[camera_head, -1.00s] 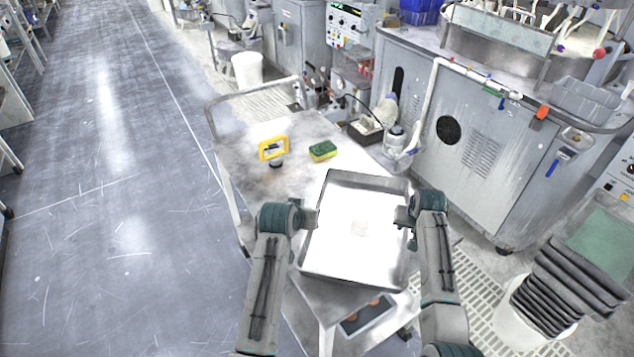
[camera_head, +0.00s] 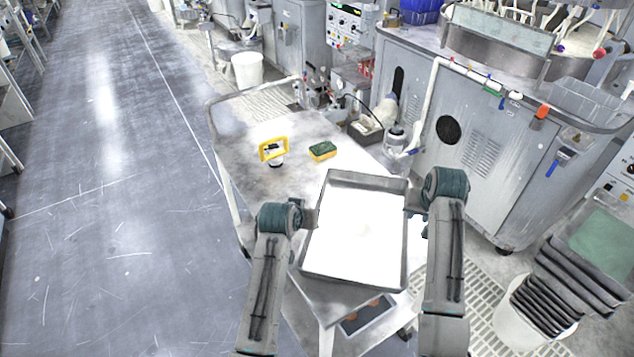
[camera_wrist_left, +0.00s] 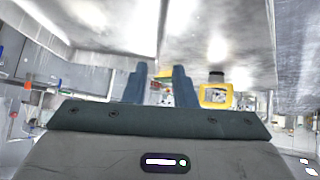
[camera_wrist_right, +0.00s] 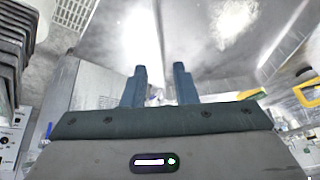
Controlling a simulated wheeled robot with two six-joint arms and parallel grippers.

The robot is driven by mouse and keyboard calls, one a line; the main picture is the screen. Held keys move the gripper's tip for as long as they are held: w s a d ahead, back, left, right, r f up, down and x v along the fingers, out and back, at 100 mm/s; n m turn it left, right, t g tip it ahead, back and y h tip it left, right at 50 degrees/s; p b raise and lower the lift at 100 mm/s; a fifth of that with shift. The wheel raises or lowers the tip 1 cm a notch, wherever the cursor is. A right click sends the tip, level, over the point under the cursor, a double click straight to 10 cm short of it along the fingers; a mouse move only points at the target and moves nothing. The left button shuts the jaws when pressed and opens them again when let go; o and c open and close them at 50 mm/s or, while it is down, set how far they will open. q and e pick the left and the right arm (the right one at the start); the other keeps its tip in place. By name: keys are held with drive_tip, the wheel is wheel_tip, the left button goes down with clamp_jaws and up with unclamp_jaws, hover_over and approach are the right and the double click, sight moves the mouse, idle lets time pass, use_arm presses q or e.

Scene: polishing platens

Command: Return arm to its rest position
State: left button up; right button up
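The metal tray (camera_head: 352,279) lies on the cart, its bright floor looking empty. My right gripper (camera_head: 411,203) is at the tray's right side, by the upper part of its wall. My left gripper (camera_head: 311,217) is at the tray's left side, by its wall. In the left wrist view the two fingers (camera_wrist_left: 158,88) stand apart with nothing clearly between them. In the right wrist view the fingers (camera_wrist_right: 160,88) also stand apart. Whether either gripper touches the tray wall is unclear.
The cart top (camera_head: 240,150) carries a yellow-framed tool (camera_head: 274,150) and a green and yellow sponge (camera_head: 323,150) beyond the tray. A grey machine (camera_head: 480,130) stands to the right. A bucket with dark stacked pads (camera_head: 565,290) is at lower right. Open floor (camera_head: 100,220) lies left.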

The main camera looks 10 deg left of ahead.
use_arm(q)
drive_tip(key=shift+s, duration=0.1)
use_arm(e)
drive_tip(key=shift+s+f, duration=0.1)
